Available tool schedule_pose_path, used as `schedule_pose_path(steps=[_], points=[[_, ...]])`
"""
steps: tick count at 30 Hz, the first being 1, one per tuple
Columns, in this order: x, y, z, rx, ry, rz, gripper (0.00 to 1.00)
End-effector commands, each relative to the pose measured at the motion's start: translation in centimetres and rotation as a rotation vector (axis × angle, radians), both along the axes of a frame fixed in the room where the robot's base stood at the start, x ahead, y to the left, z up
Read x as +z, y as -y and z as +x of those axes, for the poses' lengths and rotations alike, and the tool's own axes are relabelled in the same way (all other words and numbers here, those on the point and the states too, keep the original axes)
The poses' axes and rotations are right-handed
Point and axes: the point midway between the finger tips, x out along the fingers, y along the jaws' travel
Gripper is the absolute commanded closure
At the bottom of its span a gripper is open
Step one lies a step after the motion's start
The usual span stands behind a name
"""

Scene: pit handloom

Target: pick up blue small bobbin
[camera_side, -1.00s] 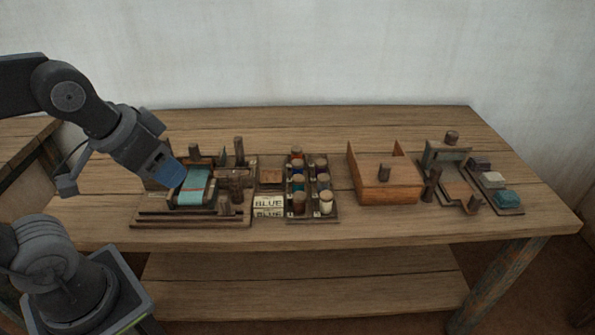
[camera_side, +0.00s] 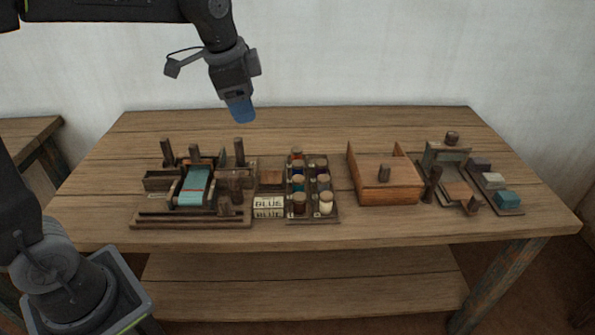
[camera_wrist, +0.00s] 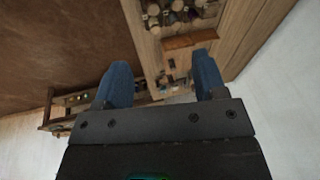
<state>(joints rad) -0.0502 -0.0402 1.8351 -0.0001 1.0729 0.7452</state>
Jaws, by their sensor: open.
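Several small bobbins with wooden tops stand upright in two columns in a wooden rack (camera_side: 312,220) at the middle of the table. In the left column, a dark blue-looking bobbin (camera_side: 297,170) is behind a teal one (camera_side: 298,186); their exact shades are hard to tell. Two cards reading "BLUE" (camera_side: 268,202) are left of the rack. My gripper (camera_side: 240,117) hangs high above the back of the table, left of the rack and well apart from it. In the wrist view my gripper (camera_wrist: 162,72) has its blue fingers spread with nothing between them.
A small loom (camera_side: 195,190) with upright posts stands left of the cards. An open wooden box (camera_side: 390,190) with raised sides stands right of the rack. A wooden stand (camera_side: 445,160) and a teal block (camera_side: 508,198) are farther right. The table's back strip is clear.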

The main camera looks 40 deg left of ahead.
Motion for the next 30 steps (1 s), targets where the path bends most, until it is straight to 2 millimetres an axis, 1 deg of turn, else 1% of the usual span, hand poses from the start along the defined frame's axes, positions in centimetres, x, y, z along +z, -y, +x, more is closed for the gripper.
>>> schedule_pose_path(steps=[1, 3, 5, 6, 8, 9, 11, 12, 15, 18, 21, 26, 29, 30], points=[[-0.8, -0.4, 2.3, -0.064, -0.031, 0.017, 0.35], [-1.7, -0.8, 4.9, -0.161, -0.064, 0.04, 0.35], [-2.8, -1.2, 7.2, -0.246, -0.091, 0.057, 0.35], [-3.6, -1.5, 8.6, -0.302, -0.11, 0.066, 0.35], [-5.0, -2.0, 10.7, -0.386, -0.136, 0.079, 0.35], [-6.0, -2.3, 12.0, -0.444, -0.153, 0.086, 0.35], [-7.7, -2.7, 13.8, -0.529, -0.179, 0.094, 0.35], [-8.9, -3.0, 14.9, -0.583, -0.193, 0.098, 0.35], [-11.6, -3.7, 17.0, -0.701, -0.225, 0.104, 0.35], [-13.7, -4.2, 18.4, -0.791, -0.248, 0.105, 0.35], [-15.0, -4.5, 19.1, -0.845, -0.258, 0.106, 0.35], [-16.5, -4.6, 19.4, -0.872, -0.265, 0.106, 0.35], [-18.3, -4.6, 19.3, -0.873, -0.267, 0.105, 0.35], [-19.1, -4.5, 19.3, -0.873, -0.267, 0.105, 0.35]])
